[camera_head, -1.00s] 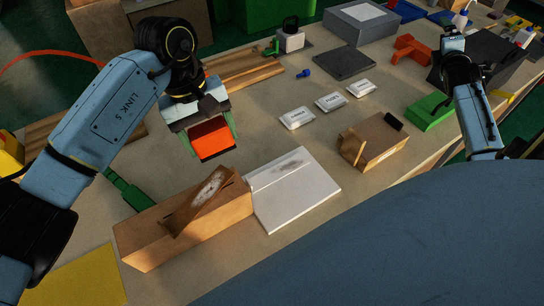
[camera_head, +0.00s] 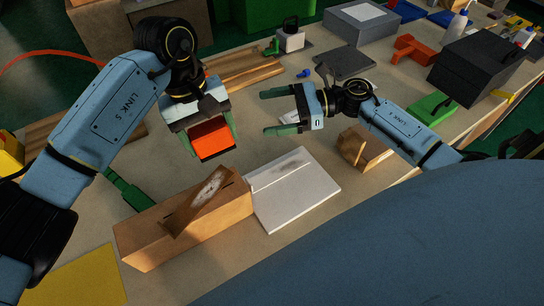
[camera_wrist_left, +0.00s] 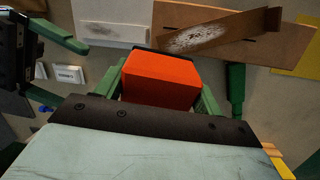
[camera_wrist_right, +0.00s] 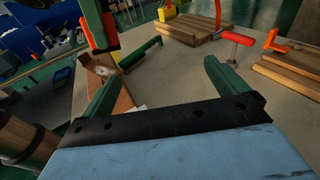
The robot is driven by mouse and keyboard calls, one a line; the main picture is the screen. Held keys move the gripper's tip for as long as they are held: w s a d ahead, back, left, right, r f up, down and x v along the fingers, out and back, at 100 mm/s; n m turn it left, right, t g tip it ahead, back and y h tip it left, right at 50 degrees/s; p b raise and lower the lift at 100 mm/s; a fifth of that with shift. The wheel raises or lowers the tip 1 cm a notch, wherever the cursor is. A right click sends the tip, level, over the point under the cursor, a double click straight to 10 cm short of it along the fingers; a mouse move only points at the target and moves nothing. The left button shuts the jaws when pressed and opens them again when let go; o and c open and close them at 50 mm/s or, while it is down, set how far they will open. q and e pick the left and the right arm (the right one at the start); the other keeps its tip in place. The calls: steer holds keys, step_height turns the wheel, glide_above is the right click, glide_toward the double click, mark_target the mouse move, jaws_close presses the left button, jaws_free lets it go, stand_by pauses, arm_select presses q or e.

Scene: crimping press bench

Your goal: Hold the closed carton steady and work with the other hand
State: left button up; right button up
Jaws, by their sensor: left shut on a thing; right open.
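A long brown cardboard carton (camera_head: 165,238) sits on the bench at the lower left of the head view, with a tilted brown flap or strip (camera_head: 200,205) on top. My left gripper (camera_head: 211,146) is shut on an orange block (camera_head: 208,137), above the bench behind the carton and apart from it. The left wrist view shows the orange block (camera_wrist_left: 160,80) between the green fingers and the carton (camera_wrist_left: 275,48) beyond it. My right gripper (camera_head: 266,111) is open and empty above the bench, its fingers pointing left. A smaller brown box (camera_head: 372,152) is partly hidden by the right arm.
A flat white box (camera_head: 297,195) lies beside the carton. White packets (camera_wrist_left: 68,75) lie near the right gripper, mostly hidden in the head view. A dark case (camera_head: 478,68), a green block (camera_head: 430,106) and a grey box (camera_head: 358,22) stand further off. Bare bench shows in front of the right gripper.

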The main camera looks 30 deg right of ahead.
mark_target(231, 195)
steer(key=s+a+f+n+g, duration=0.1)
steer(key=s+a+f+g, duration=0.1)
steer(key=s+a+f+n+g, duration=0.2)
steer(key=s+g, duration=0.1)
steer(key=s+a+f+n+g+h, duration=0.1)
steer(key=s+a+f+n+g, duration=0.1)
steer(key=s, duration=0.1)
steer(key=shift+f+g, duration=0.15)
steer(key=shift+g, duration=0.15)
steer(key=x, duration=1.1)
steer(key=shift+a+f, duration=0.25)
steer(key=shift+f, duration=0.1)
steer(key=shift+c, duration=0.5)
steer(key=c, duration=1)
steer(key=o, duration=1)
steer(key=c, duration=0.7)
